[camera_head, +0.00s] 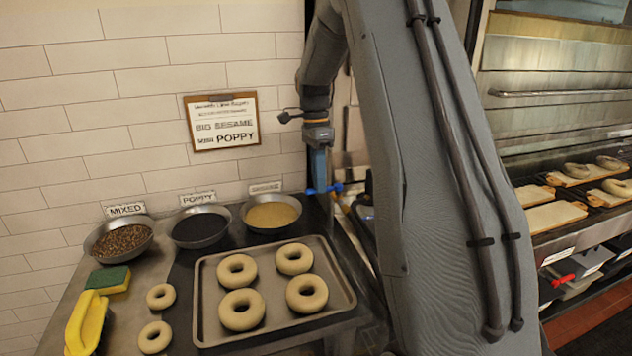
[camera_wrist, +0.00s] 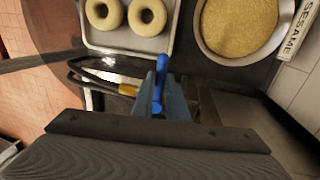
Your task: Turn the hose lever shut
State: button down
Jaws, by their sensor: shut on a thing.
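The blue hose lever (camera_head: 325,189) shows in the head view at the back edge of the counter, right of the sesame bowl. My gripper (camera_head: 318,187) points down onto it and is shut on it. In the wrist view the blue lever (camera_wrist: 159,84) stands up between the fingers of my gripper (camera_wrist: 160,97). A brass fitting (camera_wrist: 128,90) and a dark hose lie just left of the lever in the wrist view. The valve body under the lever is mostly hidden by my fingers.
A tray (camera_head: 345,296) of bagels fills the counter's middle. Bowls of mixed topping (camera_head: 120,240), poppy (camera_head: 201,228) and sesame (camera_head: 270,214) stand along the wall. An oven with boards (camera_head: 555,215) is at right.

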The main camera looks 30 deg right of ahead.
jog(key=shift+w+r, duration=0.15)
jog(key=shift+w, duration=0.05)
jog(key=c, duration=1.7)
grip_release()
jog(key=shift+d, duration=0.1)
jog(key=shift+c, duration=0.2)
notch_tip(320, 180, up, 8)
jog(key=w+b, duration=0.1)
jog(key=b, duration=0.1)
jog(key=shift+w+f, duration=0.2)
jog(key=shift+f, duration=0.05)
